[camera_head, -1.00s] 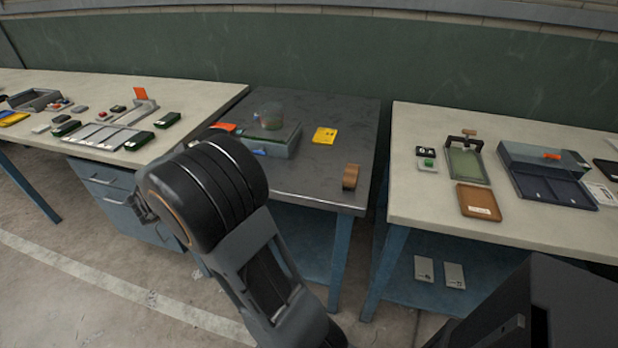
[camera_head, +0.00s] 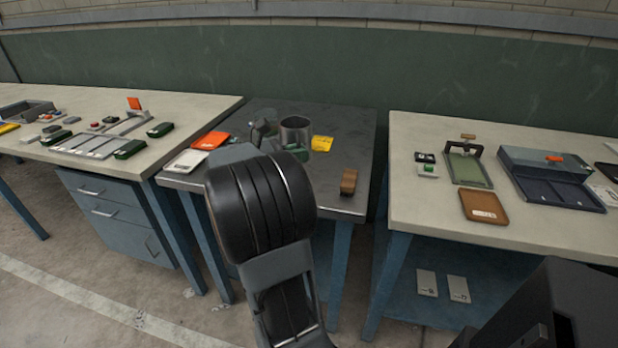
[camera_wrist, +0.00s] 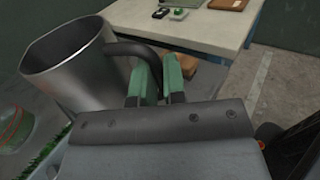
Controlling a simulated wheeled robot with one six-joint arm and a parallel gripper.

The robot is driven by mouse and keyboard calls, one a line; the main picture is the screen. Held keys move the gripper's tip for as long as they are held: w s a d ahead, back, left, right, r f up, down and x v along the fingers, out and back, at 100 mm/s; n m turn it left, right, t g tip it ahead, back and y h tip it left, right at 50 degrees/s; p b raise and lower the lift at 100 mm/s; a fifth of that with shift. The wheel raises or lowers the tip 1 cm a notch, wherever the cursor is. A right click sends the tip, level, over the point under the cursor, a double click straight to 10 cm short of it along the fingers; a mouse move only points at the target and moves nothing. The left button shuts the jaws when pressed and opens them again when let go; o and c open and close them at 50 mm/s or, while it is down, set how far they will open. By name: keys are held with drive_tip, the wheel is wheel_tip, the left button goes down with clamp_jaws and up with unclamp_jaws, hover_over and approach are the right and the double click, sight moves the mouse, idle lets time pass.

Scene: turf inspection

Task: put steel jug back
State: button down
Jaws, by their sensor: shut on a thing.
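The steel jug (camera_head: 296,130) shows above the dark middle table in the head view, past my arm. In the wrist view the jug (camera_wrist: 75,75) is large at the left, its open mouth facing up and slightly tilted. Its dark handle runs between the green fingertips of my gripper (camera_wrist: 158,82), which is shut on it. In the head view my arm hides most of the gripper; only some green shows below the jug. I cannot tell whether the jug's base touches anything.
The dark table (camera_head: 335,185) holds a yellow card (camera_head: 322,143), a brown block (camera_head: 348,182), an orange card (camera_head: 209,141) and a white item (camera_head: 187,160). A clear vessel (camera_wrist: 14,128) is left of the jug. Pale tables (camera_head: 415,215) flank it, with a gap at the right.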

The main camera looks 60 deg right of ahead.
drive_tip(key=d+f, duration=0.2)
drive_tip(key=f, duration=0.1)
drive_tip(key=d+f+b, duration=0.1)
drive_tip(key=shift+s+d+f, duration=0.2)
drive_tip(key=shift+s+f, duration=0.05)
drive_tip(key=shift+s, duration=0.05)
drive_tip(key=shift+d+f+b, duration=0.2)
drive_tip(key=shift+f+b, duration=0.15)
drive_tip(key=shift+f, duration=1.35)
drive_tip(key=shift+f, duration=0.1)
drive_tip(key=c, duration=1.7)
unclamp_jaws()
drive_tip(key=shift+f, duration=0.15)
drive_tip(key=o, duration=0.5)
